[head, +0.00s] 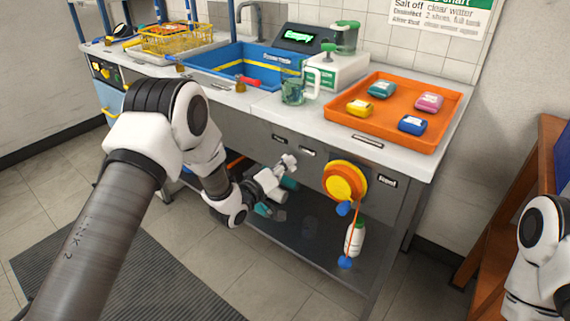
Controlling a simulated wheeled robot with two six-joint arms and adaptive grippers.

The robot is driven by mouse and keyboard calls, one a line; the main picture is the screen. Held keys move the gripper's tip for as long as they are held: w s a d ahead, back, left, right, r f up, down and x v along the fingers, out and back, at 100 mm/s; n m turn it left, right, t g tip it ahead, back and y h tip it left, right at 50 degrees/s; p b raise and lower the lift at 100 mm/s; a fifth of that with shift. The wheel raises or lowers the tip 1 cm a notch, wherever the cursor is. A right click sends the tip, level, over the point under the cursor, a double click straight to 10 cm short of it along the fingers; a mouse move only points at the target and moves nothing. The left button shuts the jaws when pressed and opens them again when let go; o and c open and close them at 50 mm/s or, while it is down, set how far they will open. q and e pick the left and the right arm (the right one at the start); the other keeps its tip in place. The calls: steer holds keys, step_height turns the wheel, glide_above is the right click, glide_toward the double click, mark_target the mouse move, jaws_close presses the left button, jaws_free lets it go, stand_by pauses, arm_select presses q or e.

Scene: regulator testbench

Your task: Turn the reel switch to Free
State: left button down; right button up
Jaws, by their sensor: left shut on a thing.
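My left arm comes in from the left and reaches down to the front of the bench. My left gripper (288,163) is at the grey front panel, just below two small dark labels, and is shut on the reel switch there. The fingers cover the switch, so its setting cannot be seen. The label text is too small to read. The orange and yellow reel (343,183) is on the panel to the right of the gripper, with a cord and blue pieces hanging from it. Part of my right arm shows at the right edge; its gripper is out of view.
An orange tray (452,113) with several coloured blocks is on the bench top. A blue basin (218,74), green-tinted mug (292,92) and yellow basket (168,43) stand further left. A white bottle (356,237) is below the reel. A brown wooden shelf (497,232) stands at right.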

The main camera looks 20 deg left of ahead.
arm_select(q)
steer(key=c, duration=1.2)
jaws_free()
steer(key=v, duration=1.2)
